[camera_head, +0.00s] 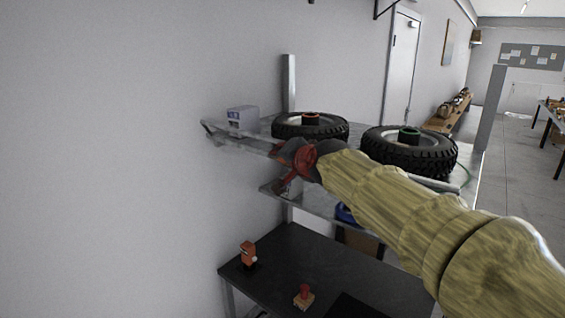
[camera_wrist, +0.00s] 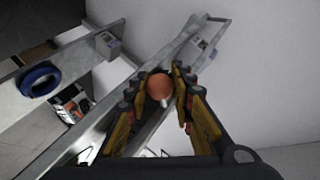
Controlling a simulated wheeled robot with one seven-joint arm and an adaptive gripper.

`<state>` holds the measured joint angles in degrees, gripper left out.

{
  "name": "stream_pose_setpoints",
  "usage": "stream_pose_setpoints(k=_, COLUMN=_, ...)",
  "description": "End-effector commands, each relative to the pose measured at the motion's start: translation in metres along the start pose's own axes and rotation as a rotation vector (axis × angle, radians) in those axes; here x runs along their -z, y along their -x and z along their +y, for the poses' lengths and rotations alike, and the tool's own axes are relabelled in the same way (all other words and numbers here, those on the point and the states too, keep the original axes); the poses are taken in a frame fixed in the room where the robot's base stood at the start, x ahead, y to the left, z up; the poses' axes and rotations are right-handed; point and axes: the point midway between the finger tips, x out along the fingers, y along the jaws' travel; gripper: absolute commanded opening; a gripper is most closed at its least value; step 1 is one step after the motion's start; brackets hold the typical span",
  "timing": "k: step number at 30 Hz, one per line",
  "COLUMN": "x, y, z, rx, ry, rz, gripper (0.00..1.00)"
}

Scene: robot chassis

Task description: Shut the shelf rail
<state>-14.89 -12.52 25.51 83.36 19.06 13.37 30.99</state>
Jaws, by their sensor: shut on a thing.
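The shelf rail (camera_head: 238,142) is a grey metal bar along the near side of the upper shelf, with its left end close to the wall. In the wrist view the rail (camera_wrist: 185,44) runs diagonally from the upper right down behind my fingers. My gripper (camera_head: 288,163) is at the rail. In the wrist view my gripper (camera_wrist: 158,100) has its fingers on both sides of a round orange knob (camera_wrist: 159,86) and is shut on it. The knob appears to be on the rail, but the fingers hide the joint. My arm covers part of the rail's right side.
Two tyres, one with a red hub (camera_head: 311,127) and one with a green hub (camera_head: 410,150), lie on the upper shelf. A small box (camera_head: 242,118) is near the wall. A dark lower table (camera_head: 330,270) holds small items. A blue ring (camera_wrist: 40,80) lies on another shelf level.

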Motion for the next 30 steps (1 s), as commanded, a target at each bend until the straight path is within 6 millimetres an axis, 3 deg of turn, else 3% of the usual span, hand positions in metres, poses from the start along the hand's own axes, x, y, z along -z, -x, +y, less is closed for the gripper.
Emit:
stream_pose_setpoints(k=6, x=0.021, y=0.003, z=-0.013, rx=-0.041, ry=-0.147, rz=-0.094, gripper=0.00)
stream_pose_setpoints(k=18, x=0.045, y=-0.002, z=-0.017, rx=-0.117, ry=-0.395, rz=-0.265, gripper=0.00)
stream_pose_setpoints(k=30, x=0.053, y=-0.005, z=-0.016, rx=-0.118, ry=-0.402, rz=-0.270, gripper=0.00)
